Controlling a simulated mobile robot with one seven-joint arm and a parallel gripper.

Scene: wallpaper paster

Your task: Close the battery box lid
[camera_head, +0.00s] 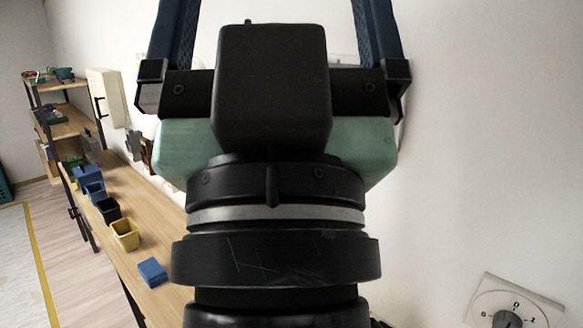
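My gripper (277,12) fills the middle of the view, in front of a pale wall. Its two blue fingers stand wide apart, one on each side of the black camera block. Their tips run past the top edge of the picture. I see nothing held between the parts that show. I cannot make out a battery box or its lid for certain. A pale edge (345,62) shows behind my gripper between the fingers, but the rest of it is hidden. A cream box (106,97) with a black handle is on the wall at left.
A long wooden bench (150,205) runs along the wall at left. It carries a yellow bin (125,234), a black bin (108,210) and blue ones. A shelf rack (62,125) stands farther back. A rotary switch (515,300) is at lower right. Floor is clear at left.

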